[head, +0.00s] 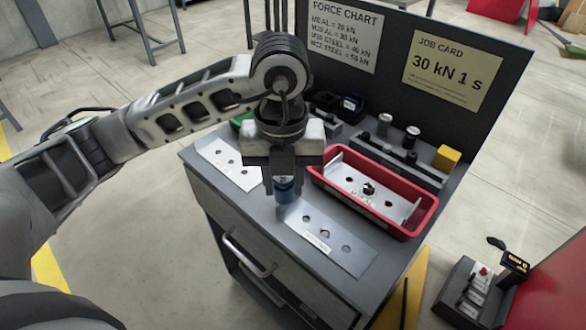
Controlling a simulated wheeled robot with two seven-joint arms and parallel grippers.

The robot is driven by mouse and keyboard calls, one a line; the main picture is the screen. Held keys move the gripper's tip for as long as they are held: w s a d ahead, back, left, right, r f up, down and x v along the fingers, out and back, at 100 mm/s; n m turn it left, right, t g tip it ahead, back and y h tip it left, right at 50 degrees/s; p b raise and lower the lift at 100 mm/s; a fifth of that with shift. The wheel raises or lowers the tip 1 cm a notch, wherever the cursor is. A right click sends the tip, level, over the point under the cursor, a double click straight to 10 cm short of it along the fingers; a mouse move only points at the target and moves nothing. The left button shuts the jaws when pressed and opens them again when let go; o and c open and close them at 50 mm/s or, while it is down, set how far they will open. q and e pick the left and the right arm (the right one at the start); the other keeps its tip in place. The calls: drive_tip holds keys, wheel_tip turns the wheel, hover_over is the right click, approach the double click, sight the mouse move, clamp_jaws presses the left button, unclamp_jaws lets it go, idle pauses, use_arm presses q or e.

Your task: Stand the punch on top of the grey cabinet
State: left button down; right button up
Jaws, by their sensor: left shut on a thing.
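My left gripper (285,176) points down over the top of the grey cabinet (250,202). It is shut on the punch (288,190), a short, roughly upright cylinder with a blue band. The gripper's fingers hide the punch's upper part. The punch's lower end is over or beside the near-left corner of a metal plate with holes (325,240). I cannot tell whether it touches the surface. My right gripper is not in view.
Another holed plate (228,163) lies to the left. A red tray (425,215) holding a plate stands to the right. Behind it are a rack with small cylinders (412,132), a yellow block (446,158) and an upright dark board (400,30). Bare strips run along the cabinet's front edge.

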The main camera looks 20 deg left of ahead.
use_arm(q)
drive_tip(key=w+a+f, duration=0.4)
drive_tip(key=w+f, duration=0.1)
drive_tip(key=w+a+f+p, duration=0.1)
drive_tip(key=w+a+f, duration=0.1)
drive_tip(key=w+f, duration=0.1)
drive_tip(key=shift+w, duration=0.25)
wheel_tip(320, 180, down, 3)
drive_tip(key=shift+w+a+r+p, duration=0.1)
drive_tip(key=shift+w+a+p, duration=0.05)
drive_tip(key=shift+p, duration=0.3)
drive_tip(key=shift+f, duration=0.6)
drive_tip(key=c, duration=1)
unclamp_jaws()
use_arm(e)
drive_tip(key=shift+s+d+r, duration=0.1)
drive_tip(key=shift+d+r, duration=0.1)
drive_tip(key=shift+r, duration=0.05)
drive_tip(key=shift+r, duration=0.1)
